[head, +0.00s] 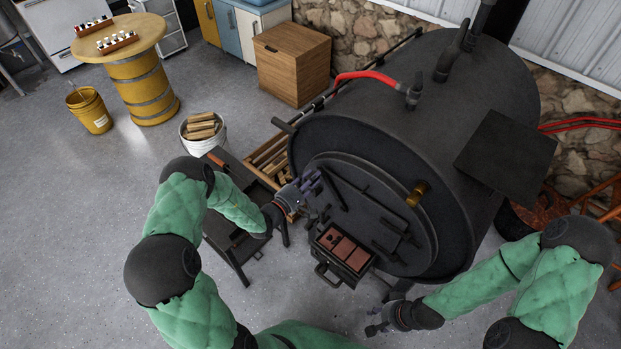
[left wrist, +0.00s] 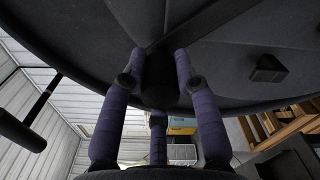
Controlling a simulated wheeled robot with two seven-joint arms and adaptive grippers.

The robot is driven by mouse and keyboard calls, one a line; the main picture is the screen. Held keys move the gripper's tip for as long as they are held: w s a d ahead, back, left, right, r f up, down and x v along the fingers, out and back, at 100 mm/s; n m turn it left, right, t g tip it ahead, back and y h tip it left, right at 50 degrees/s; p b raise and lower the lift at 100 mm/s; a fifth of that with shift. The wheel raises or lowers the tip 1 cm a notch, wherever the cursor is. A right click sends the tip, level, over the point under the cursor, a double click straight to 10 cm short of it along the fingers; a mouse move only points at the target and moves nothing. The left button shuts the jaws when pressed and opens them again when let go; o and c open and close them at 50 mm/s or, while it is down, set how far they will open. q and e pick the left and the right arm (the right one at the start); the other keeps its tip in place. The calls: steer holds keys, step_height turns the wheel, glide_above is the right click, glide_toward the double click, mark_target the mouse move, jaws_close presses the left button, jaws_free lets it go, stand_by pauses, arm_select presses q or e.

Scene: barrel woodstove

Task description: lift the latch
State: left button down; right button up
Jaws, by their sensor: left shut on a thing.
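The latch (head: 334,190) is a dark bar on the left side of the round stove door (head: 372,207). My left gripper (head: 314,182) is at the door's left edge, with its purple fingers at the latch. In the left wrist view my left gripper (left wrist: 160,75) has its fingers on both sides of a dark piece under the door face, shut on the latch. The exact contact is hard to see, dark on dark. My right gripper (head: 376,320) is low, below the stove door and apart from it, with its fingers spread and empty.
The black barrel stove (head: 430,110) fills the centre right. A small black box with reddish bricks (head: 343,248) stands out below the door. A firewood rack (head: 270,160) and a white bucket of logs (head: 203,130) are to the left.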

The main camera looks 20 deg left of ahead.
arm_select(q)
steer(key=shift+d+r, duration=0.1)
steer(key=shift+d, duration=0.1)
steer(key=c, duration=0.9)
jaws_free()
steer(key=shift+d+r, duration=0.1)
steer(key=shift+s+a, duration=0.25)
steer(key=shift+s, duration=0.1)
steer(key=v, duration=1.1)
steer(key=shift+s, duration=0.15)
